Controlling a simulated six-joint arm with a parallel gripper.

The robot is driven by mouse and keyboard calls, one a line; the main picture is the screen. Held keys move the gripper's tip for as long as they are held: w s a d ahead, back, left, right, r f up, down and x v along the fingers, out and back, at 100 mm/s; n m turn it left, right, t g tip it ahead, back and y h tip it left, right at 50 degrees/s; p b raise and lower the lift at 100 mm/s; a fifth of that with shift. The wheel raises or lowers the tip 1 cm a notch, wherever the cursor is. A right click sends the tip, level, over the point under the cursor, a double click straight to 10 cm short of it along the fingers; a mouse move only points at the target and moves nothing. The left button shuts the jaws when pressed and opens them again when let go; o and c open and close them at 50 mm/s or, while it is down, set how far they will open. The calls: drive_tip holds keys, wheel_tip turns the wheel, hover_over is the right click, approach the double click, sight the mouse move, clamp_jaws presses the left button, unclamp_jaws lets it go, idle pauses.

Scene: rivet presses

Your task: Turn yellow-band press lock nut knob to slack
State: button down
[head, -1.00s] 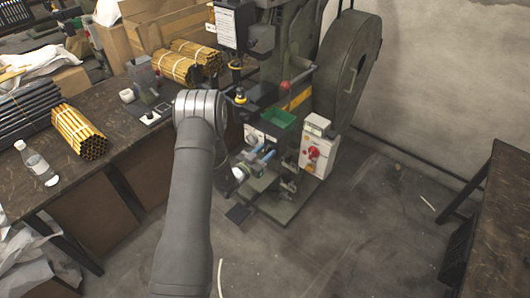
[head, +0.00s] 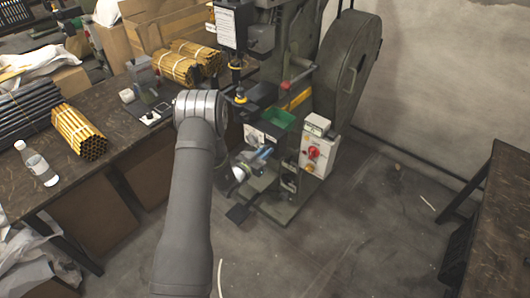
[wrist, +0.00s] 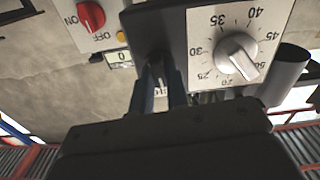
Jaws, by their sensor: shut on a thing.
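The green rivet press (head: 357,65) with a yellow band (head: 298,99) stands beyond my arm in the head view. My gripper (head: 266,152) is low at its front, below the green tray (head: 277,119). In the wrist view my gripper's bluish fingers (wrist: 159,88) are shut on a small dark part, which I take to be the lock nut knob (wrist: 158,72). The fingers hide most of it, and its slack or tight marking cannot be read. A light grey pointer knob (wrist: 237,56) on a numbered dial plate (wrist: 266,20) is just right of the fingers, apart from them.
A control box (head: 318,147) with a red switch is right of my gripper; the red switch (wrist: 91,16) also shows in the wrist view. A workbench (head: 110,118) with rod bundles and a bottle (head: 38,164) is at left.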

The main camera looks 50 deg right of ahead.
drive_tip(key=shift+w+f+n, duration=0.1)
drive_tip(key=shift+n, duration=3.8)
drive_tip(key=shift+w+f+n, duration=0.1)
drive_tip(key=shift+n, duration=4.1)
drive_tip(key=c, duration=1.4)
unclamp_jaws()
drive_tip(key=shift+a, duration=0.15)
